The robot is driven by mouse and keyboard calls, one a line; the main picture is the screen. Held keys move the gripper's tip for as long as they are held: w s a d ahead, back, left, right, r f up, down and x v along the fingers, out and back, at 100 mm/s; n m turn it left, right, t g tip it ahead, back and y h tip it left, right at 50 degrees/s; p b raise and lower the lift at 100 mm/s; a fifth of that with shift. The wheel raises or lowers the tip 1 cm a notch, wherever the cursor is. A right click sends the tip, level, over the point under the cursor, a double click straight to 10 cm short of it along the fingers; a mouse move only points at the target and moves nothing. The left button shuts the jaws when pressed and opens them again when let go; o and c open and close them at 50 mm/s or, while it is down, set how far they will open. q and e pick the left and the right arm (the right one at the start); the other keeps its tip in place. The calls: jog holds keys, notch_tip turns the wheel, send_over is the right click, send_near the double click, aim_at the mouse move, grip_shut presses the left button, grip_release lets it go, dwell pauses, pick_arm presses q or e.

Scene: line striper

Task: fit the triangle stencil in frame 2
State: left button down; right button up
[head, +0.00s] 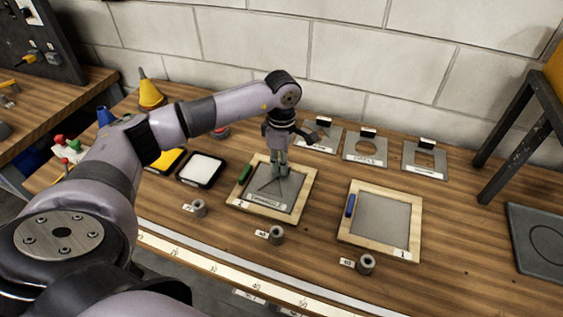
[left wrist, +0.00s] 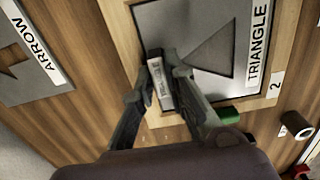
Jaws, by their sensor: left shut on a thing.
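The triangle stencil (head: 286,199) is a grey metal plate with a triangular cut-out and a TRIANGLE label. It lies within the outline of wooden frame 2 (head: 236,205); I cannot tell if it is fully flat in it. My left gripper (head: 279,173) is above the far part of the plate, pointing down. In the left wrist view the left gripper (left wrist: 157,88) is shut on the stencil's labelled upright handle. The stencil plate (left wrist: 205,88) and the frame's edge marked 2 (left wrist: 276,87) show there. A green latch (head: 245,174) is at the frame's left side. My right gripper is not in view.
Frame 1 (head: 412,240) with a blue latch stands to the right, without a stencil. Arrow (left wrist: 25,85), circle (head: 366,154) and another stencil (head: 425,172) lie behind. Small grey cylinders (head: 277,235) line the front.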

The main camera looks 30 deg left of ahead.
pick_arm(q)
jog(key=shift+f, duration=0.1)
dwell(0.3)
jog(key=c, duration=1.5)
grip_release()
jog(key=shift+c, duration=0.2)
jog(key=shift+o, duration=0.3)
jog(key=shift+r+p, duration=2.15)
jog(key=shift+r, duration=1.9)
jog(key=shift+w, duration=0.1)
